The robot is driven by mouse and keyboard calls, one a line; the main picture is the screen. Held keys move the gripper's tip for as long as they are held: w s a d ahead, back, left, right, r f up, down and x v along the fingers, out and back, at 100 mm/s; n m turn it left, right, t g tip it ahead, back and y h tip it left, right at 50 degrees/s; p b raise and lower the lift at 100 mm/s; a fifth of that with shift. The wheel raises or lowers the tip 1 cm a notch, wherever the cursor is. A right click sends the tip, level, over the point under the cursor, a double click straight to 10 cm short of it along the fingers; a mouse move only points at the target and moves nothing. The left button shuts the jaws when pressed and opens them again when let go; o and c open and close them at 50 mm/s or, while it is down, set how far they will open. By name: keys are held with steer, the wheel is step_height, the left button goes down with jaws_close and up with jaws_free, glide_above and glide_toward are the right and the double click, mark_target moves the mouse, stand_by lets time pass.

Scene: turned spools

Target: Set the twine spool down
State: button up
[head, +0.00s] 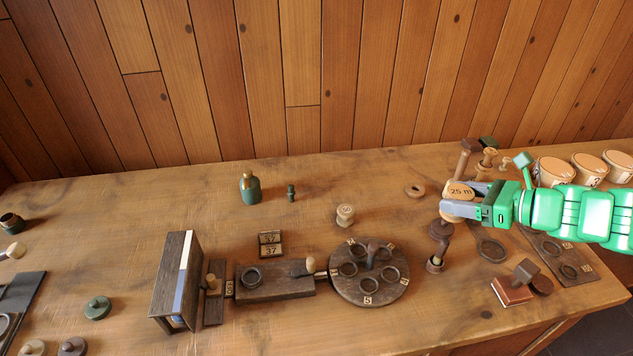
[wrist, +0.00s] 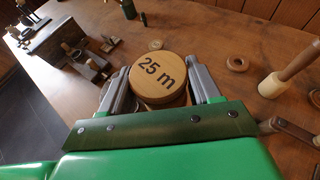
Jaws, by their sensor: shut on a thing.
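The spool (head: 460,191) is pale wood with "25 m" on its round top. My green gripper (head: 462,203) is shut on it, with a grey finger on each side, at the right of the head view. The wrist view shows the spool (wrist: 158,72) upright between the fingers, label up. Its lower part is mostly hidden, and I cannot tell how far its base is from the table. A smaller pale spool (head: 345,214) stands alone on the wooden table (head: 300,195), left of my gripper.
A dark round stand (head: 369,298) with rings and a dark block (head: 275,284) lie front centre. A green bottle (head: 250,188) stands at the back. A wooden ring (head: 415,191) lies left of my gripper. Labelled cups (head: 555,171) stand at right. Bare table lies around the small spool.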

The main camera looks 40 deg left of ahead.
steer(key=s+a+n+g, duration=0.2)
steer(key=a, duration=3)
steer(key=w+a+f, duration=0.3)
steer(key=f, duration=0.1)
steer(key=w+a+f, duration=0.2)
steer(key=a+f, duration=0.1)
steer(key=f, duration=0.1)
steer(key=w+a+f, duration=0.3)
steer(key=f, duration=0.2)
steer(key=shift+w, duration=0.3)
steer(key=shift+w+a+f, duration=0.35)
steer(key=shift+f, duration=0.05)
steer(key=shift+w+a+f, duration=0.15)
steer(key=shift+a+f, duration=0.1)
steer(key=shift+f, duration=1.65)
steer(key=shift+f, duration=0.1)
